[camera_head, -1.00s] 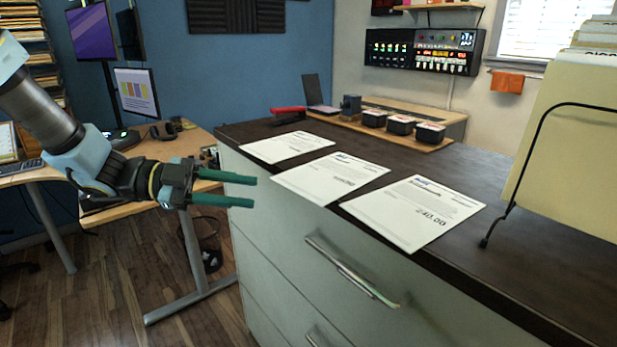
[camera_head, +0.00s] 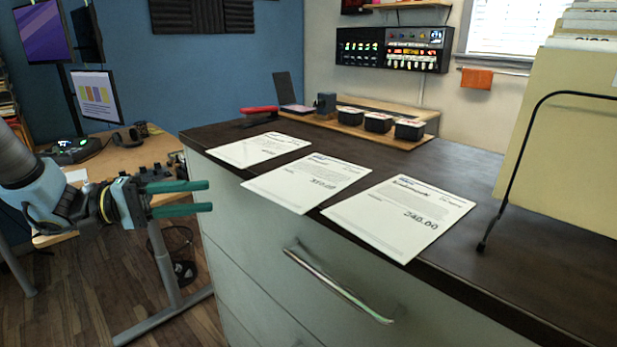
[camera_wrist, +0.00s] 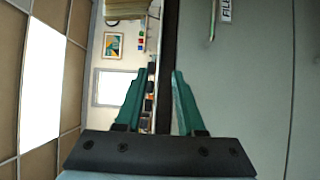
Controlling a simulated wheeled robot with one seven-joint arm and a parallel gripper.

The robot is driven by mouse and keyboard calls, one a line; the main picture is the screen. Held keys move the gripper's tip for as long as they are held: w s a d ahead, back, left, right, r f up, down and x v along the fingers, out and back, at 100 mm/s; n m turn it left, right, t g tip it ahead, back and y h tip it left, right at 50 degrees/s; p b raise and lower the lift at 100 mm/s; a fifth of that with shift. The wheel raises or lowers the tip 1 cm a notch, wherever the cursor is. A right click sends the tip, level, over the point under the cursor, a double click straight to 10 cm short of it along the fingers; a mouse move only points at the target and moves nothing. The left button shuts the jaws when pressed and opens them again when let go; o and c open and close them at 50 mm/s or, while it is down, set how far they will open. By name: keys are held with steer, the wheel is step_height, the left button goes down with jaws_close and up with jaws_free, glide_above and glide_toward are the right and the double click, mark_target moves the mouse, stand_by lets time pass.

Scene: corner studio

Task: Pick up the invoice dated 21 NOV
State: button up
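Three white invoices lie in a row on the dark cabinet top in the head view: a left sheet (camera_head: 258,150), a middle sheet (camera_head: 306,182) and a right sheet (camera_head: 399,215). The right sheet shows a large figure that looks like 240.00. The dates are too small to read. My gripper (camera_head: 211,197) is left of the cabinet, in front of its face and apart from all the sheets. Its two green fingers are spread with nothing between them. In the wrist view my gripper (camera_wrist: 158,92) is also open and empty.
The dark cabinet top (camera_head: 470,255) has a drawer handle (camera_head: 338,287) on its front. A file holder with folders (camera_head: 575,130) stands at the right. A red stapler-like object (camera_head: 259,110) and several small black containers (camera_head: 378,122) sit at the back. A desk (camera_head: 125,165) stands left.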

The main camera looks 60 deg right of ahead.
mark_target(256, 190)
steer(key=p+x, duration=0.3)
steer(key=x, duration=0.7)
steer(key=shift+r, duration=0.2)
steer(key=shift+s+d+f, duration=0.1)
steer(key=shift+s+d, duration=0.1)
steer(key=shift+s, duration=0.05)
jaws_close()
